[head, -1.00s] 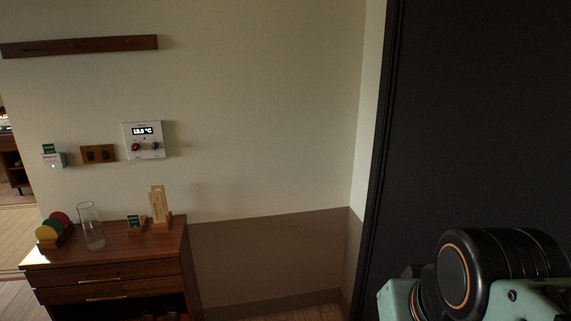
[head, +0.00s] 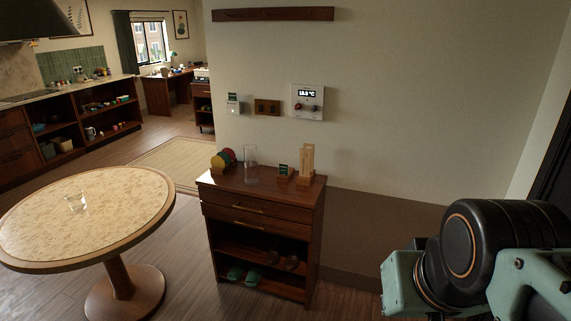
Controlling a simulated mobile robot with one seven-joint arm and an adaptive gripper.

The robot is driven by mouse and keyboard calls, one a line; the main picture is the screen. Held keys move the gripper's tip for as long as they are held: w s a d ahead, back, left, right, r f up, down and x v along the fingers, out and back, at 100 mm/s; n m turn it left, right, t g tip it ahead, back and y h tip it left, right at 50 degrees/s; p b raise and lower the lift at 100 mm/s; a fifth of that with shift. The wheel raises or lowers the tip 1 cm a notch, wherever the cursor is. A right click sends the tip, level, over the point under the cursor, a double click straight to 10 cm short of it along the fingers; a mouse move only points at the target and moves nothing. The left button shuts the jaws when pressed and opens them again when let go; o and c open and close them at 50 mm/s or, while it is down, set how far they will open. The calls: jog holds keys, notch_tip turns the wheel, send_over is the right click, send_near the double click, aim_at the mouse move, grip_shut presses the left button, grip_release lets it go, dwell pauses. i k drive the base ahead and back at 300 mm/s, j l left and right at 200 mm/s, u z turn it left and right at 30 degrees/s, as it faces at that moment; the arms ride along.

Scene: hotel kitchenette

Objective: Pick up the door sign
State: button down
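A pale wooden upright piece (head: 307,159), which looks like the door sign, stands in a small wooden holder at the right end of the cabinet top (head: 262,183). Its marks are too small to read. A small green card in a wooden block (head: 284,172) stands just left of it. Part of my arm fills the lower right of the head view, well apart from the cabinet. My gripper is not in view.
A glass carafe (head: 250,156) and a rack of coloured discs (head: 223,159) share the cabinet top. A round table (head: 140,205) with a glass stands at left. Floor shows between table and cabinet. Slippers (head: 252,279) lie on the cabinet's lower shelf.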

aim_at(305, 162)
jog(key=u, duration=0.2)
jog(key=i+l+u, duration=0.15)
jog(key=i+l, duration=0.35)
jog(key=i, duration=0.35)
jog(key=i+l+u, duration=0.15)
jog(key=i+l, duration=0.4)
jog(key=i, duration=0.25)
jog(key=i+l+u, duration=0.1)
jog(key=i+l, duration=0.55)
jog(key=i, duration=0.15)
jog(key=k+l+z, duration=0.2)
jog(key=i+u, duration=0.35)
jog(key=i, duration=0.25)
